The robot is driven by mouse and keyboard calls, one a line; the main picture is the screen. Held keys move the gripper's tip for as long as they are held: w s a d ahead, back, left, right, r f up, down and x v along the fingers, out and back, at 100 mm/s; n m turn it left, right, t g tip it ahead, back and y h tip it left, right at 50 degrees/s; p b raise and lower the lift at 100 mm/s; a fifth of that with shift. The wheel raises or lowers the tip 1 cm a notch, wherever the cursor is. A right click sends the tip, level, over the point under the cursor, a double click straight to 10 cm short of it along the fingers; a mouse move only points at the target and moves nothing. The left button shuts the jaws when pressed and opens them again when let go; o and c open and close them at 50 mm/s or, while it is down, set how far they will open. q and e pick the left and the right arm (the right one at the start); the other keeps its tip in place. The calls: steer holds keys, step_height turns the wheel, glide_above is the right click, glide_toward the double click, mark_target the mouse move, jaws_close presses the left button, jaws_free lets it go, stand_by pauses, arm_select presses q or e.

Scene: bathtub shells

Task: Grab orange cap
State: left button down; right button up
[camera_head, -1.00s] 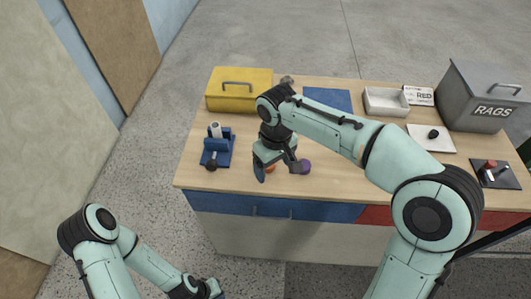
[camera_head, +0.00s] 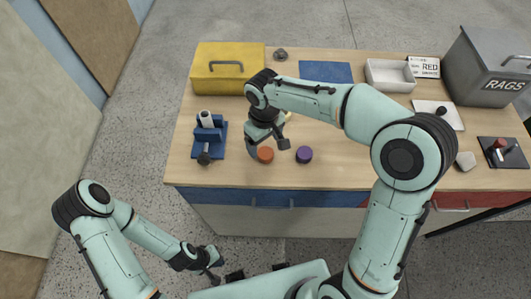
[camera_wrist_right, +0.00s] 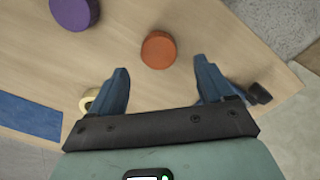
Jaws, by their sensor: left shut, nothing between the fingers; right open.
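The orange cap (camera_head: 265,154) lies on the wooden workbench near its front edge. In the right wrist view the orange cap (camera_wrist_right: 158,50) sits beyond the fingertips, roughly between them and a little left of the middle. My right gripper (camera_head: 266,141) is open and empty, just behind the cap in the head view; its two blue fingers (camera_wrist_right: 163,80) are spread apart. My left gripper (camera_head: 216,262) is shut and empty, low in front of the bench at the left.
A purple cap (camera_head: 304,154) lies right of the orange cap. A blue clamp fixture (camera_head: 209,137) stands to the left. A yellow toolbox (camera_head: 228,80), blue mat (camera_head: 325,72), white tray (camera_head: 390,75) and grey rags bin (camera_head: 485,65) are behind. A yellowish ring (camera_wrist_right: 88,100) shows in the wrist view.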

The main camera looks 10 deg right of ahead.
mark_target(266, 153)
steer(key=f, duration=0.4)
steer(key=shift+s+d+f, duration=0.1)
steer(key=shift+s+d, duration=0.1)
steer(key=shift+s, duration=0.15)
steer(key=shift+w+f, duration=0.1)
steer(key=shift+f, duration=0.5)
steer(key=c, duration=1.1)
